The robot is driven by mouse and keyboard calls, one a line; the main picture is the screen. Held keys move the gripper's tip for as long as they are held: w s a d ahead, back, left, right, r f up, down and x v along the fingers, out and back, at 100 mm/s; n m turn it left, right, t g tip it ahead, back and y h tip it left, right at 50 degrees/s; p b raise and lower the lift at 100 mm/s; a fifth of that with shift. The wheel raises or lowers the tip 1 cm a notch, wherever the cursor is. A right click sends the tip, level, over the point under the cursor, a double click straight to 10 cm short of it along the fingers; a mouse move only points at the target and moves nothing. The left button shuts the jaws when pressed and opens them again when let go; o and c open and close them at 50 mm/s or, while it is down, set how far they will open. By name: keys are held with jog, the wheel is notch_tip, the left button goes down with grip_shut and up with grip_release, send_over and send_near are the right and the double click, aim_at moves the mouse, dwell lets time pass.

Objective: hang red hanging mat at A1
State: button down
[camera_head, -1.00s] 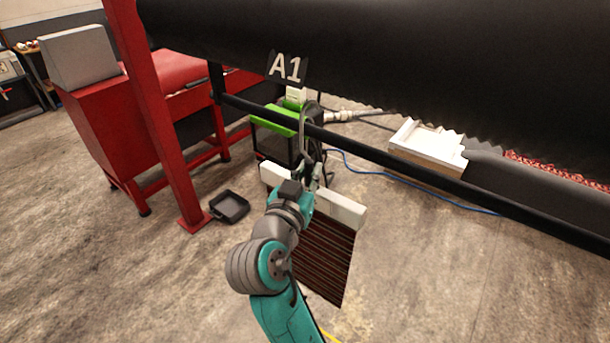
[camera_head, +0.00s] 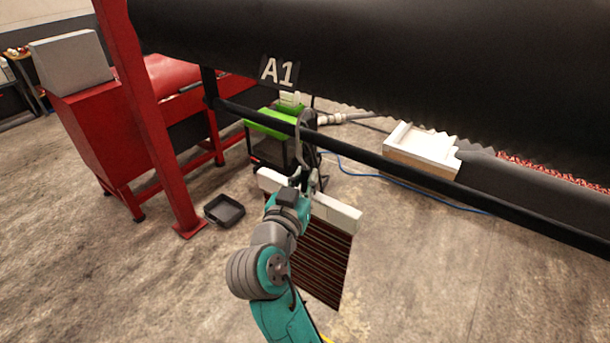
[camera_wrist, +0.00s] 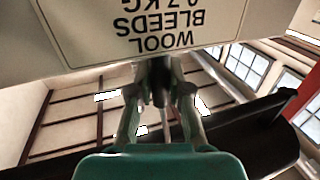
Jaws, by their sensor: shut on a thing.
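The hanging mat (camera_head: 322,262) has dark red-brown stripes and a white top bar (camera_head: 336,213). A grey hook (camera_head: 299,147) rises above the bar to the black rail; I cannot tell whether it touches the rail or only overlaps it in the picture. My gripper (camera_head: 306,182) is shut at the middle of the bar, around the hook's stem, and hides part of it. In the wrist view the fingers (camera_wrist: 159,95) close on a dark stem below a pale tag (camera_wrist: 150,25) reading "WOOL BLEEDS". The A1 sign (camera_head: 279,71) is on the large black roller.
The black rail (camera_head: 400,162) runs across below the roller (camera_head: 400,60). A red post (camera_head: 150,120) stands left. A green-topped machine (camera_head: 268,140) and a white box (camera_head: 422,148) are behind the rail. A black tray (camera_head: 224,210) lies on the floor. The right floor is clear.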

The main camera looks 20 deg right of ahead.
aim_at(304, 193)
jog(key=shift+f, duration=1.4)
jog(key=c, duration=1)
grip_release()
jog(key=shift+f, duration=0.1)
jog(key=v, duration=1.2)
jog(key=shift+d, duration=0.1)
